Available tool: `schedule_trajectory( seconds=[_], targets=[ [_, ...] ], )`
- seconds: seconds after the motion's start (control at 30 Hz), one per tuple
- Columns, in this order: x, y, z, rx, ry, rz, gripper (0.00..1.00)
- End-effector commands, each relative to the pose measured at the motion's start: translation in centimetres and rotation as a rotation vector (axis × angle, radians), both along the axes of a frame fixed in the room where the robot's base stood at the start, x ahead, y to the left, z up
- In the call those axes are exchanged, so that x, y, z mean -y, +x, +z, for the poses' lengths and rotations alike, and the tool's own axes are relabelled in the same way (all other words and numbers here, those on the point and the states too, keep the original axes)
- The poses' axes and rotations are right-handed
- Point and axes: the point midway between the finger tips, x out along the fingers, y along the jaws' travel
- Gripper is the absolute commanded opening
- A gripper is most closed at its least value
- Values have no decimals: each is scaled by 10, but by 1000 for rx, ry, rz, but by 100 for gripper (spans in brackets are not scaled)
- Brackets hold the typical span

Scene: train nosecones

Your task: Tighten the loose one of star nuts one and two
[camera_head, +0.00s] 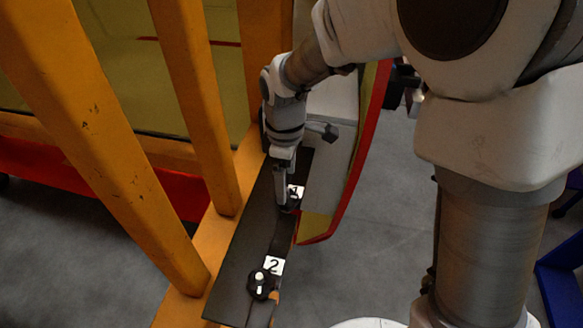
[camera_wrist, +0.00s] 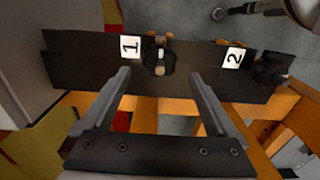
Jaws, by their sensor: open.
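Star nut one (camera_wrist: 160,62) is a black knob with a pale stud, beside the white "1" label (camera_wrist: 131,46) on a dark plate (camera_wrist: 85,62). My gripper (camera_wrist: 160,77) is open and empty, its two fingers spread either side of nut one's line, with no visible grip on it. In the head view my gripper (camera_head: 284,197) points down at the "1" label (camera_head: 296,191) and mostly hides nut one. Star nut two (camera_head: 260,286), black with a white stud, sits by the "2" label (camera_head: 274,265); it also shows in the wrist view (camera_wrist: 270,69). I cannot tell which nut is loose.
Yellow posts (camera_head: 190,90) rise to the left of the plate, close to my wrist. A red-edged panel (camera_head: 358,150) stands just to the right of my gripper. Grey floor (camera_head: 385,215) is open further right, with blue objects (camera_head: 562,275) at the right edge.

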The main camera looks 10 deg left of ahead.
Motion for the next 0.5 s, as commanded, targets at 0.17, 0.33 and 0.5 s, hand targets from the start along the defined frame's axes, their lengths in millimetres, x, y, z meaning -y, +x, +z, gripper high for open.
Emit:
schedule_trajectory(
  seconds=[0.17,0.33,0.5],
  targets=[
    [0,-1,-32,-3,-2,0,94],
    [0,0,-49,-1,0,-1,94],
    [0,0,-53,-1,0,-1,94]
  ],
)
